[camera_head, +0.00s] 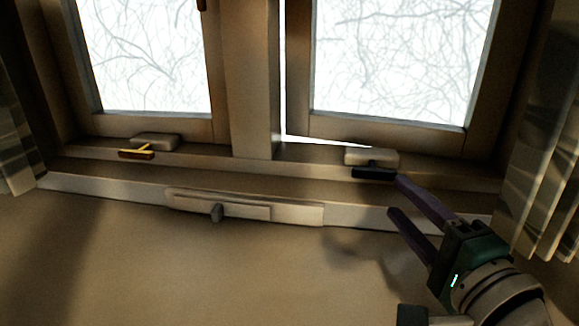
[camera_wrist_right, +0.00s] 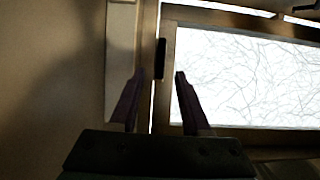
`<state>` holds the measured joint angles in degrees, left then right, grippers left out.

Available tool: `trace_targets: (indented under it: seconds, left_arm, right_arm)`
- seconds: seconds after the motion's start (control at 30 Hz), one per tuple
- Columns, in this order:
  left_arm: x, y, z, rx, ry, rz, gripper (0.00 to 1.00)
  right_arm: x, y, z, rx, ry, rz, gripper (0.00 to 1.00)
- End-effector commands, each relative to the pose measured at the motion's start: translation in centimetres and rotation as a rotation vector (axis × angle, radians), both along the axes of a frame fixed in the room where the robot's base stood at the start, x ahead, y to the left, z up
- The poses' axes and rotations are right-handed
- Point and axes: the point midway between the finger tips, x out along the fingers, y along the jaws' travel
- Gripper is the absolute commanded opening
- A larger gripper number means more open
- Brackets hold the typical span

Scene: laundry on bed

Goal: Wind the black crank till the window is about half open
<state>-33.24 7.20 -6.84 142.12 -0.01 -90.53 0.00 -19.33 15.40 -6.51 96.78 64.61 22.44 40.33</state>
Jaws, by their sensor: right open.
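The black crank (camera_head: 374,173) sits at the front of a pale housing (camera_head: 372,157) on the sill under the right window. The right window's sash (camera_head: 390,132) stands slightly ajar, with a bright narrow gap along its left and lower edges. My right gripper (camera_head: 396,196) is open, its upper fingertip right beside the crank's right end. In the right wrist view, the crank (camera_wrist_right: 161,58) shows just past and between the two open fingertips (camera_wrist_right: 160,74). I cannot tell whether a finger touches it. My left gripper is not in view.
Curtains (camera_head: 545,190) hang at both sides. The wall below is clear.

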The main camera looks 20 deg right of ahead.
Motion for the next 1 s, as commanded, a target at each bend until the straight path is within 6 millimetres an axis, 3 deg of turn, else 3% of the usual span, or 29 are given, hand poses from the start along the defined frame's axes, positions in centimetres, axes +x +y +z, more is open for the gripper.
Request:
trace_targets:
  seconds: [0.2,0.43,0.83,1.0]
  left_arm:
    - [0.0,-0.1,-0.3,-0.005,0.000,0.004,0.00]
    - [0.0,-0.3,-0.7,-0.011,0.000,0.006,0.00]
    - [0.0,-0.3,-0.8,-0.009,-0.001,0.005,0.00]
    - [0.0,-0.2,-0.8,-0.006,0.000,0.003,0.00]
  right_arm:
    - [4.2,-0.6,0.1,-0.003,-0.004,0.001,0.47]
    - [7.4,-1.1,0.0,-0.003,-0.002,0.003,0.47]
    - [8.2,-1.2,0.1,-0.004,0.001,0.003,0.47]
    - [8.2,-1.2,0.1,-0.004,0.001,0.003,0.29]
